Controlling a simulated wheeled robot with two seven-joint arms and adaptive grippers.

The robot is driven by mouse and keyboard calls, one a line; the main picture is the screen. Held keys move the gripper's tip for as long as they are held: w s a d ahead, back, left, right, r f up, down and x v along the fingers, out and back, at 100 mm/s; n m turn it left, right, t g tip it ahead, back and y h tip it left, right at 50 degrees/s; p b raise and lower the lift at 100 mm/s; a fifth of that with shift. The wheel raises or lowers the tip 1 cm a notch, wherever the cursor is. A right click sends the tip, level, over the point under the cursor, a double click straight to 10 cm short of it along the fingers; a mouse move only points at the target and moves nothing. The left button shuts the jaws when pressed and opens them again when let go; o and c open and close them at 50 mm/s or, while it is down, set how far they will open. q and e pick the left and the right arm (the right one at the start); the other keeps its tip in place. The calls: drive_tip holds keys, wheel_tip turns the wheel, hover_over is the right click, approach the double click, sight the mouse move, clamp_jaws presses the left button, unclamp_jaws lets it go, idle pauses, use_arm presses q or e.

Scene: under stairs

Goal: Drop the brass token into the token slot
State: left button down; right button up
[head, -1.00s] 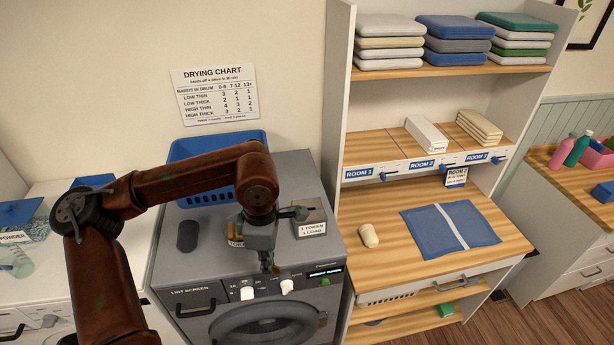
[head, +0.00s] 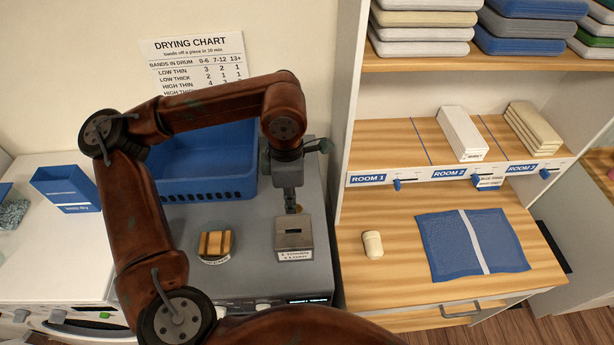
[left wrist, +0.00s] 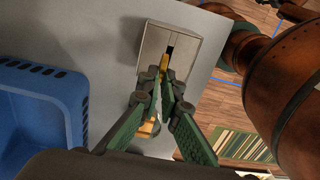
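The token slot is a dark slit in the top of a small grey metal box (head: 293,238) labelled for tokens, on the grey machine top; the box also shows in the left wrist view (left wrist: 160,42). My left gripper (head: 293,209) points down just behind the box in the head view. In the left wrist view its fingertips (left wrist: 166,80) are close together at the box's edge. A narrow yellow piece, seemingly the brass token (left wrist: 165,72), shows between them, near the slit. Contact with the box cannot be told. My right gripper is out of view.
A round holder with yellow-brown bars (head: 215,245) stands left of the box. A blue basket (head: 205,170) stands behind.

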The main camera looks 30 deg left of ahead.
use_arm(q)
drive_tip(key=s+f+b, duration=0.1)
drive_tip(key=s, duration=0.2)
drive_tip(key=s+f+b, duration=0.1)
drive_tip(key=shift+s+f+b, duration=0.3)
drive_tip(key=shift+s, duration=0.05)
drive_tip(key=shift+w+f+b, duration=0.4)
drive_tip(key=shift+w+f, duration=0.5)
drive_tip(key=shift+f, duration=0.15)
drive_tip(key=w, duration=0.1)
drive_tip(key=w+f, duration=0.1)
drive_tip(key=w, duration=0.1)
drive_tip(key=shift+f, duration=0.1)
drive_tip(key=s, duration=0.1)
drive_tip(key=s+r, duration=0.1)
drive_tip(key=s, duration=0.1)
drive_tip(key=shift+w+f, duration=0.2)
drive_tip(key=shift+w, duration=0.3)
drive_tip(key=shift+w+f, duration=0.2)
drive_tip(key=shift+w, duration=0.25)
drive_tip(key=shift+f+b, duration=0.2)
drive_tip(key=shift+b, duration=0.15)
drive_tip(key=shift+w+f, duration=0.1)
drive_tip(key=shift+w, duration=0.15)
drive_tip(key=shift+w+f, duration=0.1)
drive_tip(key=shift+w, duration=0.05)
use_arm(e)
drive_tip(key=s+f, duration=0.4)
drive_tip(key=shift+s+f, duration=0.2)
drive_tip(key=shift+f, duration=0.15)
